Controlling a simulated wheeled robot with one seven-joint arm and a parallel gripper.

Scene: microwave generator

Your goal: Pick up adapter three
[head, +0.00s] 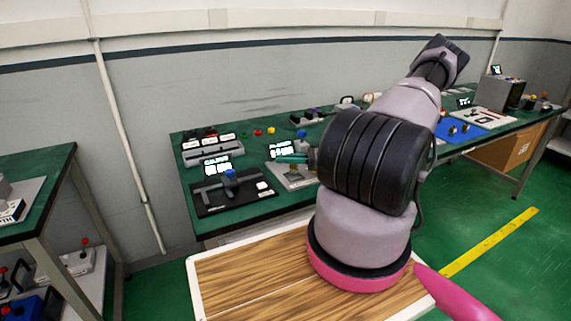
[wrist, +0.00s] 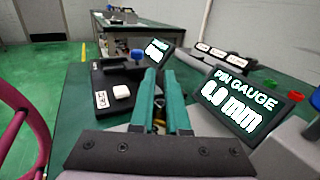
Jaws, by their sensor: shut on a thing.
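My gripper (wrist: 163,78) points forward over the green workbench, its teal fingers close together. In the head view its teal tip (head: 290,158) shows beside my dark wrist, just in front of a small lit display (head: 282,150). The fingers are shut on a small part that is mostly hidden between them, and I cannot read any label on it. I cannot pick out adapter three by name in either view.
A black fixture (head: 235,197) with a blue knob (head: 230,174) and white button (wrist: 121,91) lies left of the fingers. A rack of white labelled blocks (head: 212,148) stands behind. Red, yellow and green pieces (head: 257,132) sit near the wall. A wooden-topped surface (head: 270,285) lies in front.

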